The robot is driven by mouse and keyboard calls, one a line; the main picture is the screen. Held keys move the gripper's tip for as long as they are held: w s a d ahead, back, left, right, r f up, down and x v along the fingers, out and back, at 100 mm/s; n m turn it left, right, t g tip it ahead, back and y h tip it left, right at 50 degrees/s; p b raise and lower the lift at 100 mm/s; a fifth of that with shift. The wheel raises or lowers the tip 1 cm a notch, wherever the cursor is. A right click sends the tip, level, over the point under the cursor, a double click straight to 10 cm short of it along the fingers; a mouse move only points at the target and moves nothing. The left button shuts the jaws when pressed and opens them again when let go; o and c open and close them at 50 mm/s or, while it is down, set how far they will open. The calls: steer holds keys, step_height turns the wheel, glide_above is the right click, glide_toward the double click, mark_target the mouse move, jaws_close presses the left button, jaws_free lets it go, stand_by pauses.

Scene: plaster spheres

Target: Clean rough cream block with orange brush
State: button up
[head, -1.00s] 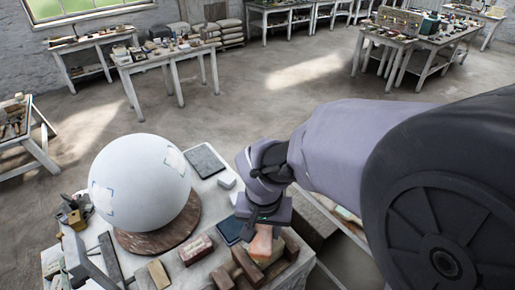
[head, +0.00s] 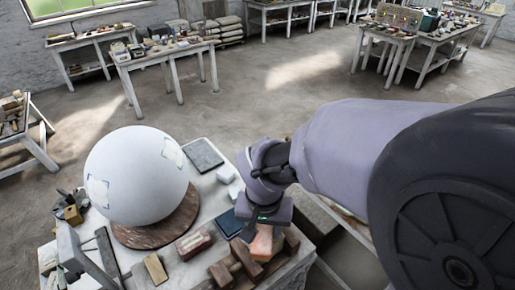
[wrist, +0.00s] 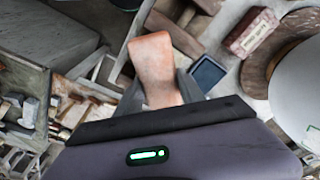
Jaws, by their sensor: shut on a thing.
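My gripper (wrist: 158,92) is shut on an orange brush (wrist: 152,62), a salmon-orange block-like body seen between the fingers. In the head view the brush (head: 263,243) hangs below my gripper at the near right of the worktable, beside brown wooden pieces. Its bristles cannot be made out. A cream-tan block (head: 155,268) lies at the table's near edge, left of my gripper; it looks like the cream block, but its roughness is too small to tell. I cannot tell whether the brush touches anything beneath it.
A large white sphere (head: 136,178) stands on a round brown base (head: 157,228). A red-brown brick (head: 194,243), a dark blue tray (head: 230,223), brown wooden pieces (head: 240,262) and a grey slab (head: 204,154) lie around it. Bare tabletop shows between the brick and the tan block.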

steer(key=shift+s+a+b, duration=0.2)
steer(key=shift+s+b, duration=0.2)
steer(key=shift+s, duration=0.55)
steer(key=shift+w+d, duration=0.2)
steer(key=shift+w, duration=0.9)
steer(key=shift+w+d, duration=0.2)
steer(key=shift+w, duration=0.85)
steer(key=shift+s+a+b, duration=0.2)
steer(key=shift+s+b, duration=0.05)
steer(key=shift+s, duration=0.9)
steer(key=shift+s+a+b, duration=0.2)
steer(key=shift+s+b, duration=0.05)
steer(key=shift+s, duration=0.9)
steer(key=shift+w, duration=0.1)
